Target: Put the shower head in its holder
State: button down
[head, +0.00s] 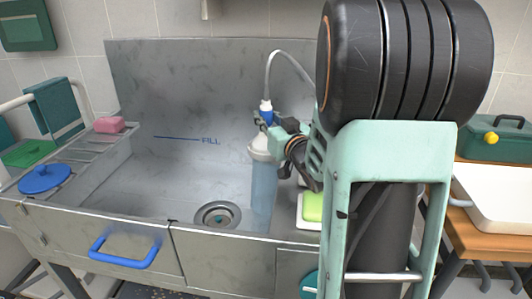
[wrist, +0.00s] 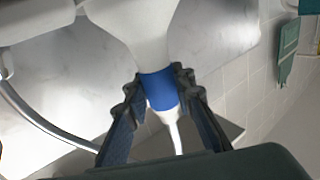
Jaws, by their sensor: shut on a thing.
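The shower head (head: 262,148) is white with a blue collar and hangs head down over the sink in the head view. A translucent blue column (head: 262,195), which looks like running water, stands below it. A pale hose (head: 270,68) arcs up from the collar's end. My gripper (head: 274,128) is shut on the collar from the right. In the wrist view my gripper's fingers (wrist: 158,92) flank the blue collar (wrist: 160,90), with the white head (wrist: 135,25) beyond and the hose end (wrist: 176,138) nearer. I cannot clearly identify the holder; a beige wall piece (head: 207,9) shows at the top edge.
The steel sink (head: 125,190) has a drain (head: 217,214) and a tall back wall. A blue lid (head: 45,178) and pink soap (head: 109,125) lie on its left ledge. A wooden table with a white tray (head: 495,192) and a green box (head: 495,142) stands at right.

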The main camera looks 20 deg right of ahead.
jog(key=shift+r, duration=0.1)
jog(key=c, duration=1.7)
grip_release()
jog(key=shift+o, duration=0.6)
notch_tip(320, 180, up, 10)
jog(key=shift+f, duration=0.1)
